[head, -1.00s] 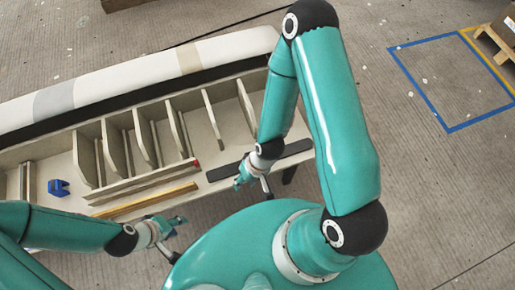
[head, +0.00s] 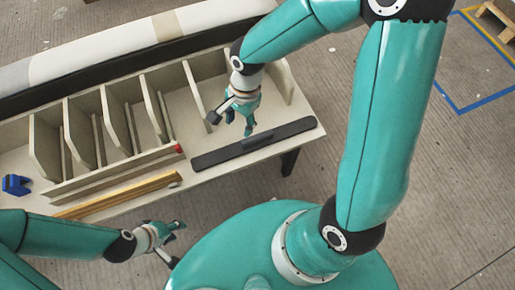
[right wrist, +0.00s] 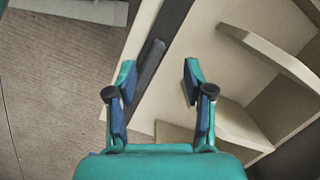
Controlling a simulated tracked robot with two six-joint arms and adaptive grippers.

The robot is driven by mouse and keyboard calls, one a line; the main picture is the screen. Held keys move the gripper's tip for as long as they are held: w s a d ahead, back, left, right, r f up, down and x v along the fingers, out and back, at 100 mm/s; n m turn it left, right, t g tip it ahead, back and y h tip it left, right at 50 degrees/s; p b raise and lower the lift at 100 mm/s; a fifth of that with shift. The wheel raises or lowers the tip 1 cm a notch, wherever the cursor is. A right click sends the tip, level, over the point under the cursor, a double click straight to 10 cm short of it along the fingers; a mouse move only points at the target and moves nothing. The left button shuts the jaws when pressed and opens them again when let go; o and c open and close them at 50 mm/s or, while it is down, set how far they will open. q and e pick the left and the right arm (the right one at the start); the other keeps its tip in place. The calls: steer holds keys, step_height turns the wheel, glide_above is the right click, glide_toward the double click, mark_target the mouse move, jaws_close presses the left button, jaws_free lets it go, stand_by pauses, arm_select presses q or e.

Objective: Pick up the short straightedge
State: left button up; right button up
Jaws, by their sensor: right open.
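The short straightedge appears to be the black bar (head: 285,132) with a raised grip along its middle. It lies flat on the front ledge of the pale bench. My right gripper (head: 233,121) is open and empty, pointing down just behind and above the bar. In the right wrist view the bar (right wrist: 171,28) and its grip (right wrist: 150,66) show beyond the open fingers (right wrist: 158,80), nearer the left finger. I cannot tell the exact gap. My left gripper (head: 178,241) looks open and empty, in front of the bench and away from the bar.
The pale bench has upright dividers (head: 118,122) behind the ledge; curved ones also show in the right wrist view (right wrist: 230,122). A yellowish wooden bar (head: 120,196) lies left of the black bar. A red-tipped strip (head: 130,172) and a blue block (head: 16,185) are nearby.

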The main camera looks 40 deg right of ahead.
mark_target(257, 136)
steer(key=d+r+m+h+b, duration=0.2)
steer(key=d+m+b, duration=0.2)
steer(key=d+m, duration=0.15)
steer(key=f+b, duration=0.1)
steer(key=f, duration=0.4)
steer(key=f+b, duration=0.2)
steer(key=f, duration=0.3)
steer(key=f+b, duration=0.1)
steer(key=f, duration=0.5)
steer(key=shift+s+a+b, duration=0.3)
steer(key=shift+s, duration=0.05)
arm_select(q)
step_height(257, 136, down, 11)
arm_select(e)
steer(key=shift+r, duration=0.1)
arm_select(q)
steer(key=shift+r, duration=0.1)
arm_select(e)
steer(key=shift+c, duration=0.2)
jaws_close()
